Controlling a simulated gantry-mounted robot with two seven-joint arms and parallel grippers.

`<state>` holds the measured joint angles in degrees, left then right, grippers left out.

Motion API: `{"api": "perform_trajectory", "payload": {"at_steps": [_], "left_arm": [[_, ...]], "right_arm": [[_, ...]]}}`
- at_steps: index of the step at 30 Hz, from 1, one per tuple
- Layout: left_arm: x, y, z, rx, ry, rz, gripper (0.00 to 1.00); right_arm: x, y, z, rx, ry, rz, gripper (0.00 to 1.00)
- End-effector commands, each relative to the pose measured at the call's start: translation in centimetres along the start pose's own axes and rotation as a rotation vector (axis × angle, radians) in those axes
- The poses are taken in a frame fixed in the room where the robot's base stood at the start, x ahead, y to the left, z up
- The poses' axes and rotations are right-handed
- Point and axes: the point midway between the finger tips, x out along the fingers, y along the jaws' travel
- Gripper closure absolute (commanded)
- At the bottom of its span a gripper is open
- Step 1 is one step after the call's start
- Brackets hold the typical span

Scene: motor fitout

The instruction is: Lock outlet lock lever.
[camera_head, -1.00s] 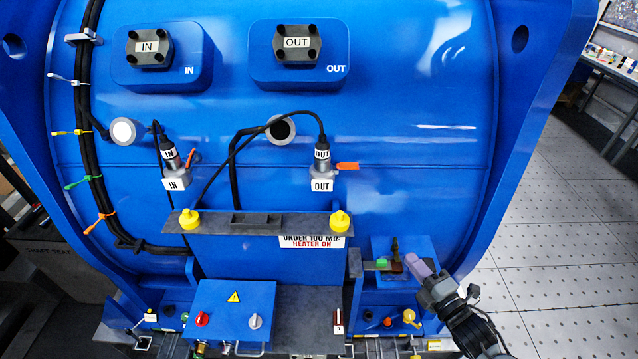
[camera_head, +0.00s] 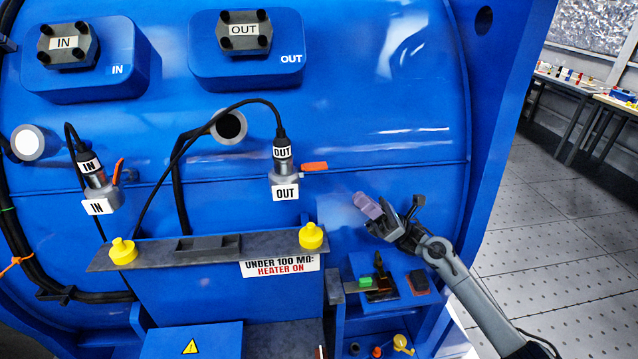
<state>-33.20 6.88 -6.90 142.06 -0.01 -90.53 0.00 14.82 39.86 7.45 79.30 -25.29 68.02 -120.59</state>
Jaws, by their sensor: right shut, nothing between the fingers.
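The outlet connector (camera_head: 283,160) marked OUT is plugged in on the blue motor face, with a black cable looping from its top. Its orange lock lever (camera_head: 314,166) sticks out sideways to the right, nearly level. A white OUT tag (camera_head: 285,193) hangs below it. My right gripper (camera_head: 367,206) is to the lower right of the lever, apart from it. Its pinkish-purple fingers are closed together with nothing in them. My left gripper is not in view.
The inlet connector (camera_head: 92,178) has its orange lever (camera_head: 118,171) pointing upward. Yellow caps (camera_head: 312,236) stand on the grey shelf (camera_head: 215,249) below. A blue box with a black switch (camera_head: 378,280) is under my right arm. The blue face between gripper and lever is clear.

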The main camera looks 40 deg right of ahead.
Motion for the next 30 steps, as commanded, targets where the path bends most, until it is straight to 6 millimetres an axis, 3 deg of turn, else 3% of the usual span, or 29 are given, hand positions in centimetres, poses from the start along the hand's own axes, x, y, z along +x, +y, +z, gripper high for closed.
{"api": "perform_trajectory", "payload": {"at_steps": [14, 20, 30], "left_arm": [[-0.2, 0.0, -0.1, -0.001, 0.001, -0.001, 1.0], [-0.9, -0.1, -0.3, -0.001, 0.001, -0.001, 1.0], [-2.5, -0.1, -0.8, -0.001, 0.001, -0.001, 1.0]], "right_arm": [[0.3, 0.0, 0.2, -0.007, -0.004, 0.005, 1.0], [2.5, 0.1, 0.3, -0.005, -0.006, 0.007, 1.0], [7.7, 0.1, 0.4, -0.005, -0.006, 0.006, 1.0]]}}
